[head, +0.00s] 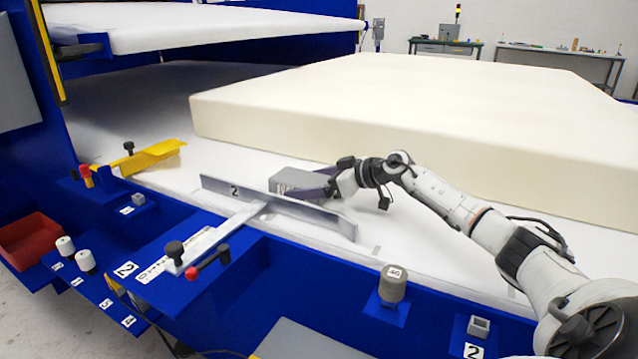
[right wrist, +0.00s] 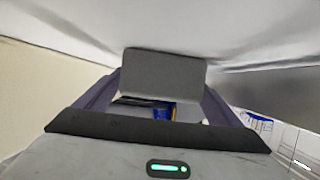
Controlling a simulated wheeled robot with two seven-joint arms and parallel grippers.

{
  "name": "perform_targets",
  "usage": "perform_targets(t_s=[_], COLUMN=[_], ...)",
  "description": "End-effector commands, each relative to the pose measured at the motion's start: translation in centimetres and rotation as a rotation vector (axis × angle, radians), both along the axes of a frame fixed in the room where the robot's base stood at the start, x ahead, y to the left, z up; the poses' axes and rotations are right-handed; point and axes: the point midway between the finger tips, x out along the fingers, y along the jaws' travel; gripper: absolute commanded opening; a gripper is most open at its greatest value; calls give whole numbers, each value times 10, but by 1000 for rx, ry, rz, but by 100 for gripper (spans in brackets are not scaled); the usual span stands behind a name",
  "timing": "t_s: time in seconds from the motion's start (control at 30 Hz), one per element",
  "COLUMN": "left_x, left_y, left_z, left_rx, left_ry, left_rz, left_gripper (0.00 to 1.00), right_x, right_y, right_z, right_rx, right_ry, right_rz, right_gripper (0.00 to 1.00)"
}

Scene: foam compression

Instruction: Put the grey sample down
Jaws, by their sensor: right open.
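The grey sample (head: 290,181) is a flat grey block with a dark marking on its front face. It lies on the white bed, just behind the metal fence marked 2 (head: 230,189), which hides its lower front. In the right wrist view the sample (right wrist: 163,73) sits between my two dark purple fingers. My right gripper (head: 322,183) is at the sample's right end with its jaws open around it. I cannot tell whether a finger touches it. My left gripper is not in view.
A large cream foam block (head: 330,110) fills the bed behind my right arm. A yellow angled piece (head: 150,157) stands at the left. A white upper platen (head: 200,30) hangs over the back left. A grey weight (head: 392,284) sits on the blue front ledge.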

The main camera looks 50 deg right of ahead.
Motion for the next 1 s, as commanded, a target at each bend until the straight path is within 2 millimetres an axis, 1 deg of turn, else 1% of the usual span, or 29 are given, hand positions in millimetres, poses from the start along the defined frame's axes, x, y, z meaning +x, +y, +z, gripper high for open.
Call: perform_targets(t_s=[0.17,0.3,0.5,0.93,1.0], left_x=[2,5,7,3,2], left_y=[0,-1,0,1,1], left_z=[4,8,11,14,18], left_rx=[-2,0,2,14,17], left_ry=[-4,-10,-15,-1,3], left_rz=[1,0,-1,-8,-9], left_gripper=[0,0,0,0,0], right_x=[-14,-30,-50,-81,-86], right_y=[-6,-9,-16,-23,-24], right_z=[4,13,20,34,39], right_rx=[-3,-6,-3,-2,3], right_ry=[2,4,4,5,3], right_rz=[-2,1,-2,0,1], right_gripper=[89,89,89,89,89])
